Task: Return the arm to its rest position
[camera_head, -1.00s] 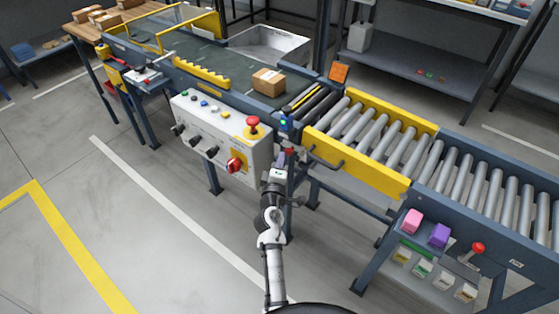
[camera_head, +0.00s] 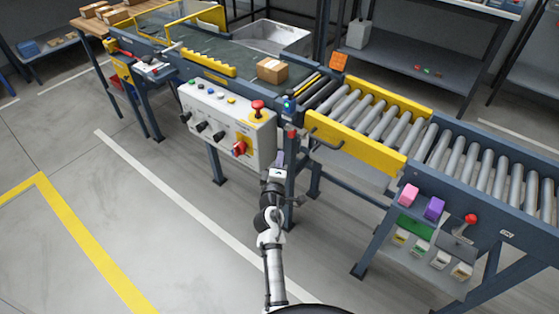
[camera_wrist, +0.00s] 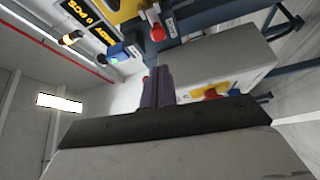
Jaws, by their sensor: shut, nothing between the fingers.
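My gripper (camera_head: 281,160) is in front of the conveyor in the head view, at the end of my arm, which rises from the bottom edge. It is just right of the white control box (camera_head: 218,118) and looks apart from it, though the gap is hard to judge. In the wrist view my gripper's fingers (camera_wrist: 158,85) are together with nothing between them. The control box (camera_wrist: 225,68) fills the right of that view.
A cardboard box (camera_head: 272,70) sits on the dark belt. A roller conveyor (camera_head: 480,172) with a yellow guard (camera_head: 355,143) runs to the right. A red mushroom button (camera_head: 257,107) tops the control box. Open floor (camera_head: 130,215) lies to the left, with yellow and white lines.

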